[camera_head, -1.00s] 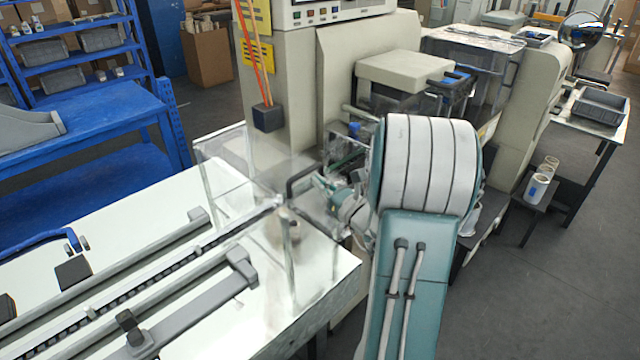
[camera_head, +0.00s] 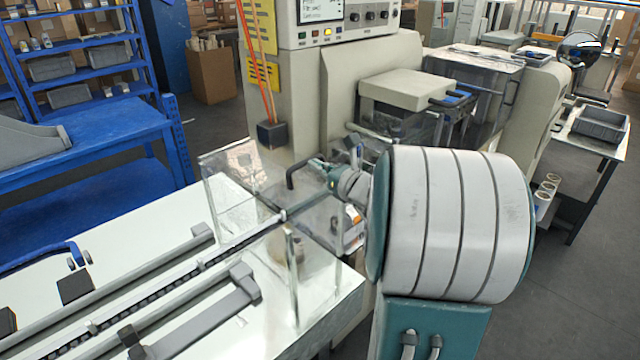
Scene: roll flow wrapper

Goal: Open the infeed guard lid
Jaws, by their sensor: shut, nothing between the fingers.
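The infeed guard is a clear box (camera_head: 235,200) over the conveyor, left of the machine body. Its see-through lid carries a black bent handle (camera_head: 291,176). The lid's edges are faint, so its exact angle is hard to tell. My gripper (camera_head: 318,165) is small in view at the handle's right end, with my arm coming in from the right. Its fingers are shut with nothing between them. They look close to or touching the handle; I cannot tell which. My large arm joint hides the area right of the guard.
The conveyor bed (camera_head: 110,230) with its rails runs to the lower left. The machine (camera_head: 345,90), with a dark pen holder (camera_head: 272,135) on its side, stands behind the guard. A blue shelf bench (camera_head: 110,135) is at left. Grey floor is open at right.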

